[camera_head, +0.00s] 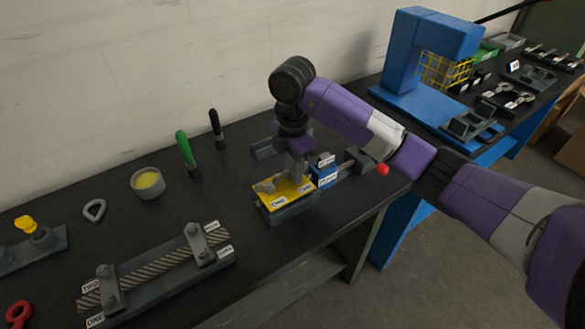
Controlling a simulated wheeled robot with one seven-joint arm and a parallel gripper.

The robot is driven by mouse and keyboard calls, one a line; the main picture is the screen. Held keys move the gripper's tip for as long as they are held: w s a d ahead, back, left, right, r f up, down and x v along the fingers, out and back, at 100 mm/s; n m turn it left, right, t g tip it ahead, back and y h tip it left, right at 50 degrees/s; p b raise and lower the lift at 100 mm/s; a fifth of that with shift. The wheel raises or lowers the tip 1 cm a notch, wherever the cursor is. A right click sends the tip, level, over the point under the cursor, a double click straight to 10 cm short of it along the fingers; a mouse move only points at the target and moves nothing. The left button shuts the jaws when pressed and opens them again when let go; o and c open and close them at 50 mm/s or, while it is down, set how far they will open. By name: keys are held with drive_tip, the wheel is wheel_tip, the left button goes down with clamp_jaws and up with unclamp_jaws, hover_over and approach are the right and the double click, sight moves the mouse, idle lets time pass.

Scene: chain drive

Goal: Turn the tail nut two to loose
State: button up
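My gripper (296,178) points down at the right part of a yellow plate (272,199) on a dark block, close to a label reading TWO (304,189). My wrist and fingers hide whatever is directly under them, so I cannot tell if it touches or grips a nut. A label reading ONE (278,202) is on the plate's front edge, and a small grey part (265,187) sits on its left. A clamped rope (155,265) lies at front left; its near clamp (108,288) has labels TWO (90,287) and ONE (95,320). Which nut is the tail nut is unclear.
A blue block (325,178) with small labels and a red knob (382,169) stand right of the plate. Behind left are a bowl (146,185), a green-handled tool (184,150) and a black-handled tool (216,130). A blue press (420,60) stands at back right.

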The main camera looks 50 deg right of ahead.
drive_tip(key=shift+c, duration=0.4)
clamp_jaws()
